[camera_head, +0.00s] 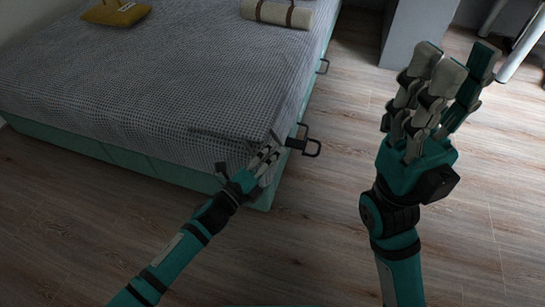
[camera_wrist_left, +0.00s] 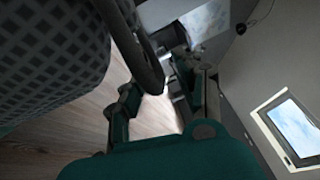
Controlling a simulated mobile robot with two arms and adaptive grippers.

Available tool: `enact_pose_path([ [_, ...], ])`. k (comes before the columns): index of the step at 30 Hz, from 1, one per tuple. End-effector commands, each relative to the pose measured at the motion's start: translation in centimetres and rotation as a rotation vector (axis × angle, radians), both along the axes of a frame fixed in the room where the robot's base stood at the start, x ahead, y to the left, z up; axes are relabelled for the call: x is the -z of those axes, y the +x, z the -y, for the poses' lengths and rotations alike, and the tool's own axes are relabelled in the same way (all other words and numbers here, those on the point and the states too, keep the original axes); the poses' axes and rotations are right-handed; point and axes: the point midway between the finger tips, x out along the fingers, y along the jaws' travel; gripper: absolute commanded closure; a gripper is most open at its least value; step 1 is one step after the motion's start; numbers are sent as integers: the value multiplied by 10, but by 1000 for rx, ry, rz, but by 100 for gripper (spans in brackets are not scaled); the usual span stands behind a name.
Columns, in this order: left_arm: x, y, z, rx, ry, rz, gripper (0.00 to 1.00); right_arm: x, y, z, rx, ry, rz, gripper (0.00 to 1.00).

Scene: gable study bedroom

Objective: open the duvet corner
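The grey patterned duvet (camera_head: 150,75) covers the bed, and its near right corner hangs beside my left gripper (camera_head: 268,157). The duvet also fills the left side of the left wrist view (camera_wrist_left: 45,55). A black loop handle (camera_head: 311,147) sticks out at this corner, just right of my left fingertips; a dark curved bar crosses close in the wrist view. My left fingers look apart, with floor showing between them; whether they touch the duvet or handle is unclear. My right gripper (camera_head: 450,75) is raised over the floor, fingers extended, open and empty.
The bed has a teal base (camera_head: 130,158). A mustard cushion (camera_head: 116,12) and a strapped beige roll (camera_head: 278,13) lie on the bed. A grey cabinet (camera_head: 418,32) stands behind. Wooden floor (camera_head: 320,240) is clear in front.

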Motion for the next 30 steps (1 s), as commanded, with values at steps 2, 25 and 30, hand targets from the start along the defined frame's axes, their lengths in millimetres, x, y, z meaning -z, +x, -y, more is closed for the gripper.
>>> enact_pose_path([
  [2,0,0,0,0,0,-1,66,0,0,0,0,0,1,66],
  [25,0,0,0,0,1,-1,100,0,0,0,-1,0,0,66],
  [30,-1,0,-1,0,0,-3,100,-2,0,0,0,0,1,66],
])
